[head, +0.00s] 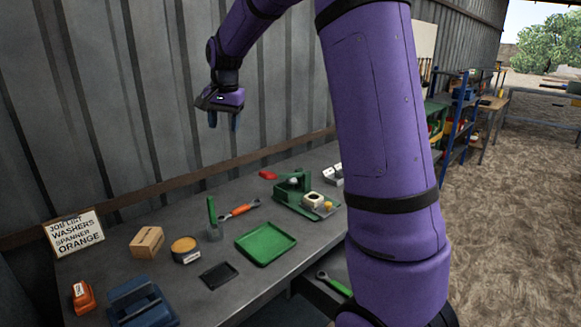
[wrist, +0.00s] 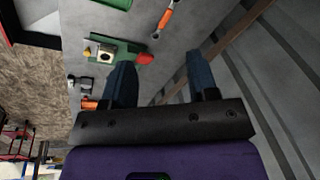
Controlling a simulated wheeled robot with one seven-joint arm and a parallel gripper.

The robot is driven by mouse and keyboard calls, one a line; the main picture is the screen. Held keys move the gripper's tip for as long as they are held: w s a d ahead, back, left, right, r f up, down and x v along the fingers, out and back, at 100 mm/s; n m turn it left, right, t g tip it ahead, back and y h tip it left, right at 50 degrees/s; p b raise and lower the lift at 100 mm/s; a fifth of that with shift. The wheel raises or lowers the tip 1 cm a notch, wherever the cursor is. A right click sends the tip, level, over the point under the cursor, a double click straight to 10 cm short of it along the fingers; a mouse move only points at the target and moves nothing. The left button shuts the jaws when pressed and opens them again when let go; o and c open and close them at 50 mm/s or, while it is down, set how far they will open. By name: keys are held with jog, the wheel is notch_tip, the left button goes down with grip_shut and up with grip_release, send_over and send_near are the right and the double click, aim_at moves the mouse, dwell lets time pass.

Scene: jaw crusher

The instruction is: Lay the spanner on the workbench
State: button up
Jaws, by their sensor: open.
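A second spanner with a green handle (head: 334,284) lies lower down, in what looks like an open drawer below the bench top, partly hidden by my arm. My gripper (head: 224,120) is raised above the back of the bench near the wall. In the wrist view its two blue fingers (wrist: 163,78) are apart with nothing between them.
The green tray (head: 266,243), a green fixture (head: 292,193), a round tin (head: 185,249), a cardboard box (head: 147,242) and a job list card reading washers, spanner orange (head: 75,233) stand on the bench. A corrugated wall (head: 100,100) rises behind. Shelving (head: 457,115) stands farther right.

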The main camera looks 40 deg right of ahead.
jog(key=s+a+r+n+t, duration=0.1)
jog(key=s+a+r+n, duration=0.15)
jog(key=s, duration=0.65)
jog(key=s+a+r+n, duration=0.1)
jog(key=s+a+n, duration=0.15)
jog(key=s, duration=0.75)
jog(key=s+a+r+n+t, duration=0.1)
jog(key=s+a+r+n, duration=0.15)
jog(key=s, duration=0.65)
jog(key=s+a+f+n, duration=0.2)
jog(key=s+f, duration=0.2)
jog(key=s, duration=0.4)
jog(key=shift+s+t, duration=0.4)
jog(key=shift+n, duration=0.25)
